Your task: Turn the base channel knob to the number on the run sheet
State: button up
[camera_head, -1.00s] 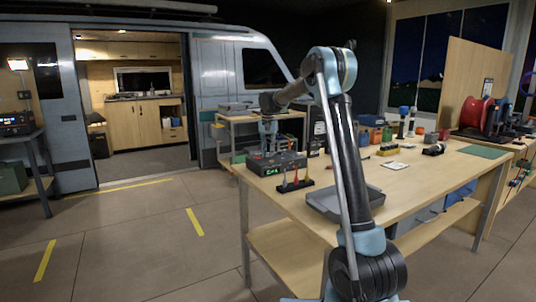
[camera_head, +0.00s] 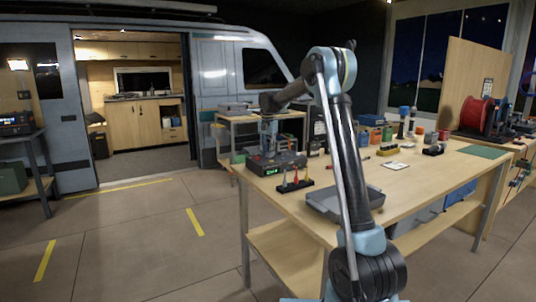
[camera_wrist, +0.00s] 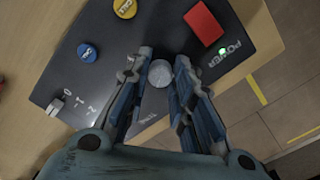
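The dark control box (camera_head: 285,160) sits at the near left corner of the wooden table, with a green display on its front. The wrist view shows its panel (camera_wrist: 120,40) from above. A round grey knob (camera_wrist: 161,73) lies between the fingertips of my gripper (camera_wrist: 163,68), with a finger close against each side. My gripper points down over the box in the head view (camera_head: 268,150). A small pale knob (camera_wrist: 55,107) has the numbers 0, 1 and 2 beside it. The grey knob's markings are mostly hidden by the fingers. No run sheet is readable.
Colored plugs in a stand (camera_head: 296,181) and a grey tray (camera_head: 325,203) are near the box. A white card (camera_head: 394,165) lies farther right.

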jog(key=shift+o, duration=1.2)
jog(key=shift+r, duration=0.1)
notch_tip(320, 180, up, 12)
